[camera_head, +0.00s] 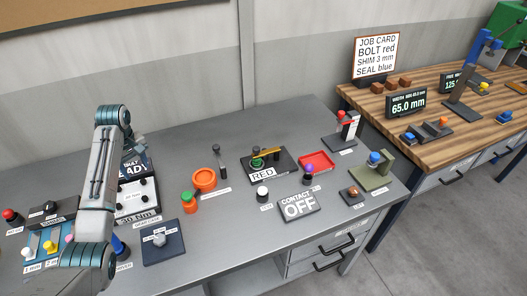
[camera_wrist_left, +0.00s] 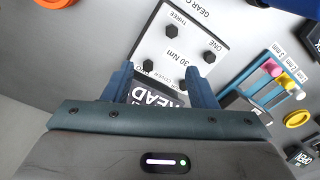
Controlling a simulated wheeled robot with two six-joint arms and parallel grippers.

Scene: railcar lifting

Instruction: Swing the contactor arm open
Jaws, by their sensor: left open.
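A sign reading CONTACT OFF (camera_head: 299,206) stands at the front right of the grey bench in the head view. Behind it, a black base (camera_head: 286,168) carries a yellow bar (camera_head: 268,153) and a green round part (camera_head: 258,163), with a RED sign in front. No part is clearly labelled as the contactor arm, so I cannot tell which it is. My left gripper (camera_head: 132,146) is far to the left, partly hidden by my arm. In the left wrist view the left gripper (camera_wrist_left: 160,85) is open and empty above the READ sign (camera_wrist_left: 155,96). My right gripper is not in view.
An orange ring (camera_head: 204,179), a green-topped orange post (camera_head: 189,202) and an upright dark lever (camera_head: 221,160) stand between my left arm and the black base. A bolted white plate (camera_wrist_left: 178,48) lies near the gripper. Clear bench top lies front centre.

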